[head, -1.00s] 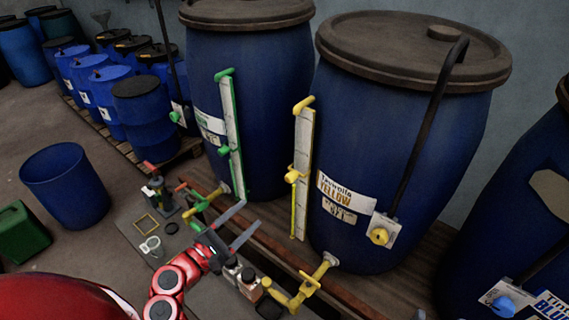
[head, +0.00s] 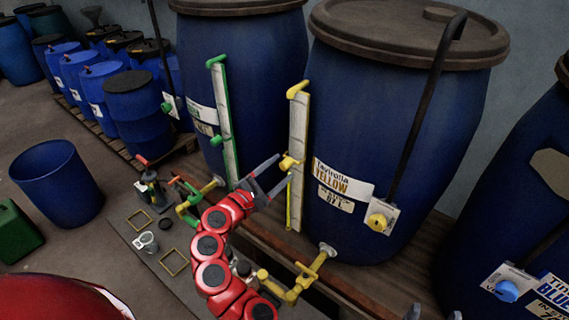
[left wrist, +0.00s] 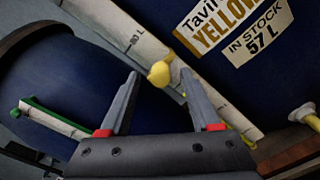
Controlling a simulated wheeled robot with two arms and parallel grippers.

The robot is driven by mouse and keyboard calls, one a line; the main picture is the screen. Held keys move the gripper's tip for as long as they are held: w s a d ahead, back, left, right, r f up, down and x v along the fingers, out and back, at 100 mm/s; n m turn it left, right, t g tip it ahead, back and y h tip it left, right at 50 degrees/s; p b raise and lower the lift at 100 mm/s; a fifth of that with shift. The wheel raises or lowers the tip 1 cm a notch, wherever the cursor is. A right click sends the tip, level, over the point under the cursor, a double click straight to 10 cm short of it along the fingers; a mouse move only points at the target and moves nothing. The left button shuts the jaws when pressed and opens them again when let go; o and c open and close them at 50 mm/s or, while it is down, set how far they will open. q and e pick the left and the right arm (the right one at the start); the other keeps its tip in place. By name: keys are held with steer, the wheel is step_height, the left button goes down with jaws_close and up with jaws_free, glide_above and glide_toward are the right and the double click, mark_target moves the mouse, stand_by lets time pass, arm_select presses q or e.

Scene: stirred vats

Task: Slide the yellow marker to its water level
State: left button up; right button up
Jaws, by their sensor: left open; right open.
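The yellow marker (head: 288,162) sits on the white upright scale (head: 299,125) of the yellow-labelled blue vat (head: 400,120), below the scale's middle. In the left wrist view the marker (left wrist: 160,73) is a rounded yellow knob. My left gripper (head: 284,168) is open at the marker. In the left wrist view its fingertips (left wrist: 160,74) lie on either side of the knob, with gaps showing. Contact cannot be seen. The vat's label (left wrist: 215,22) reads YELLOW, with IN STOCK 57 L below. The water level cannot be made out. Only fingertips of my right gripper (head: 434,314) show, apart, at the bottom edge.
A vat with a green scale (head: 226,120) stands left of the yellow one; a blue-labelled vat (head: 530,200) stands right. A yellow tap (head: 300,275) juts out below the scale. A black pipe (head: 425,120) runs down the yellow vat. An open blue bin (head: 60,185) stands at left.

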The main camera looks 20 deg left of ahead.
mark_target(287, 163)
arm_select(q)
steer(key=shift+x, duration=1.4)
jaws_close()
steer(key=shift+f, duration=0.1)
stand_by(0.4)
